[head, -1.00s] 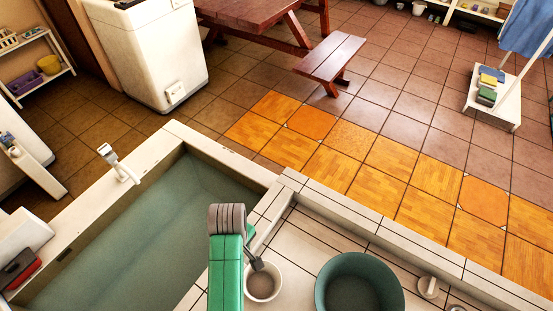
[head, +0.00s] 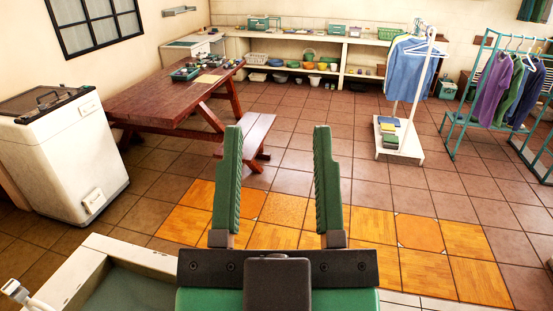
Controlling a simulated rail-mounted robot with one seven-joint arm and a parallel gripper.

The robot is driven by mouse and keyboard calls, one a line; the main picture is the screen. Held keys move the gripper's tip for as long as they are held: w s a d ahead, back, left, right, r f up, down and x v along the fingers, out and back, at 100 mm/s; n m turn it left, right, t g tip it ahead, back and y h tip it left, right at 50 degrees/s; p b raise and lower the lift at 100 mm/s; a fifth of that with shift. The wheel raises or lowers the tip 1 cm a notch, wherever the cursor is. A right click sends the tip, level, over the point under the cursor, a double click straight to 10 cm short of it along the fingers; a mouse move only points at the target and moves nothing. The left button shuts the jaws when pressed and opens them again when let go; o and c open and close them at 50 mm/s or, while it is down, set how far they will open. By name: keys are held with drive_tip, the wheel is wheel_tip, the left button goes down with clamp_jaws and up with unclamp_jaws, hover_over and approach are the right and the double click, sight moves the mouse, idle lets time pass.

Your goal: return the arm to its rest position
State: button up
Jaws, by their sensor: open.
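My gripper (head: 280,180) stands upright at the bottom centre of the head view, close to the camera. Its two green ridged fingers are spread wide apart, with nothing between them. Its dark palm bar and green body fill the bottom middle of the picture. The arm behind it is mostly hidden or out of frame.
The washbasin (head: 72,284) shows at the bottom left with a white tap (head: 17,291). A white washing machine (head: 62,150) stands at the left. Behind are a red wooden table (head: 165,97), a bench (head: 248,142), a shelf and clothes racks. The tiled floor between is open.

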wheel_tip(320, 180, up, 19)
drive_tip(key=p, duration=1.8)
drive_tip(key=shift+a+p, duration=0.15)
drive_tip(key=shift+p, duration=0.2)
drive_tip(key=shift+w+f, duration=0.1)
